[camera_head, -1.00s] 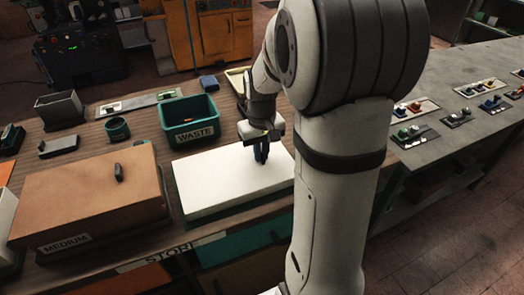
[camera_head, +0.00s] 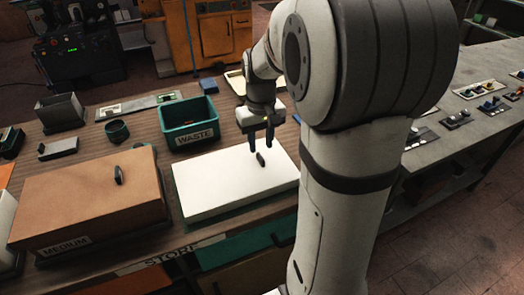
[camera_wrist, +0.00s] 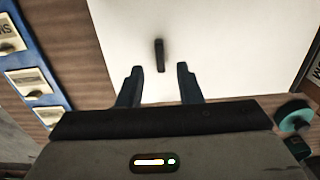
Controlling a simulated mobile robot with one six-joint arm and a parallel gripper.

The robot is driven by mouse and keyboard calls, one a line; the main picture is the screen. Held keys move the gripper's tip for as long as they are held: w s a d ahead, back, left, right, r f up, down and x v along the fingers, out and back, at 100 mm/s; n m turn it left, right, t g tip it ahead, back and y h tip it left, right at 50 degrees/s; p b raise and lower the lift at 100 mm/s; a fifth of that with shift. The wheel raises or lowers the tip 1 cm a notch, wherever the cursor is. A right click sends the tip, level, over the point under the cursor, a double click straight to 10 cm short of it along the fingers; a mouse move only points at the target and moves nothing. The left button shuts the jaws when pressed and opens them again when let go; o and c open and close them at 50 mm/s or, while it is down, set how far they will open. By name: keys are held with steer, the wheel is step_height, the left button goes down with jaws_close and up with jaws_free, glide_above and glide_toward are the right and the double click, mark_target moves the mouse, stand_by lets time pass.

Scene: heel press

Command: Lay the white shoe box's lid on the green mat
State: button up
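The white lid (camera_head: 225,182) lies flat near the front of the table, with a small dark upright handle (camera_head: 261,160) on top. My gripper (camera_head: 261,146) is open and empty, just above and behind the handle. In the wrist view the lid (camera_wrist: 215,35) fills the middle, and the handle (camera_wrist: 160,56) stands clear between the spread fingers of my gripper (camera_wrist: 159,70). A white thing (camera_head: 5,228), perhaps the shoe box, is cut off at the left edge.
A brown box labelled MEDIUM (camera_head: 90,205) stands left of the lid. A green WASTE bin (camera_head: 189,136) stands behind it. A small round green cup (camera_head: 117,131) and grey trays (camera_head: 60,112) are farther back left. A grey bench (camera_head: 470,75) is at right.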

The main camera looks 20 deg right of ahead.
step_height(320, 180, up, 7)
steer(key=s+a+f+t, duration=0.1)
steer(key=s+a+f, duration=0.1)
steer(key=s+a, duration=0.2)
steer(key=s+a+f+t, duration=0.1)
steer(key=s+a, duration=0.3)
steer(key=s, duration=0.7)
steer(key=shift+s+f+t, duration=0.2)
steer(key=shift+f+t, duration=0.1)
steer(key=shift+f, duration=0.55)
stand_by(2.2)
